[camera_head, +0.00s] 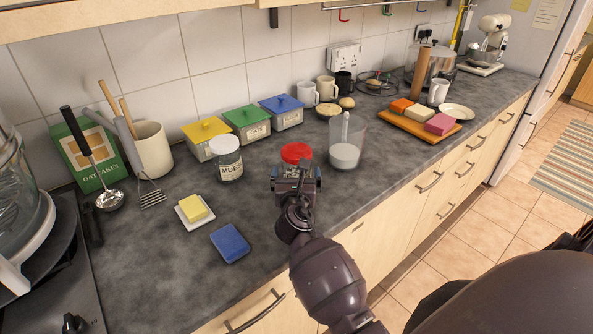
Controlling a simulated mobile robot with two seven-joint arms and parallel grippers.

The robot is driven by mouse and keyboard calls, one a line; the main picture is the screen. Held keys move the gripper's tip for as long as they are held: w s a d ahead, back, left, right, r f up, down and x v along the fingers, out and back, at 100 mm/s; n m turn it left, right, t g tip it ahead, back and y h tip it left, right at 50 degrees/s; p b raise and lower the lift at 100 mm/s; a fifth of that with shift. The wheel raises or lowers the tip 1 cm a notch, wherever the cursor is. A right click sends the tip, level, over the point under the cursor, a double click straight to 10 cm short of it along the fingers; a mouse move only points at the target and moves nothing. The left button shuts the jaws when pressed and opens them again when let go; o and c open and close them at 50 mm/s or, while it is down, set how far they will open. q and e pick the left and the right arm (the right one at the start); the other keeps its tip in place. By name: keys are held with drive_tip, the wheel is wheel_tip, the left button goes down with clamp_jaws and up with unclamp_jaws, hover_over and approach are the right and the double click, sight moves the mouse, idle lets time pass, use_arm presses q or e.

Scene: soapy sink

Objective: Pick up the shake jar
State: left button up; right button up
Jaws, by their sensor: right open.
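A jar with a red lid (296,152), which fits the shake jar, stands upright on the grey counter (290,240). Only its lid and a little of its body show; my right gripper hides the rest. My right gripper (296,172) is open and reaches over the counter from the front, its fingers at the near side of this jar. I cannot tell whether the fingers touch it or are around it. My left gripper is not in view.
A clear container (346,152) with white contents stands close right of the gripper. A white-lidded labelled jar (227,160) stands to the left, before yellow, green and blue tins. A blue sponge (230,243) and butter dish (194,210) lie at front left.

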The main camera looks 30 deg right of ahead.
sight(296, 154)
drive_tip(key=shift+x, duration=1.05)
drive_tip(key=c, duration=1)
drive_tip(key=shift+c, duration=0.2)
drive_tip(key=shift+r, duration=0.1)
wheel_tip(296, 154, up, 10)
drive_tip(key=p, duration=0.3)
drive_tip(key=shift+p, duration=0.3)
wheel_tip(296, 154, up, 10)
drive_tip(key=p, duration=0.1)
drive_tip(key=shift+p, duration=0.4)
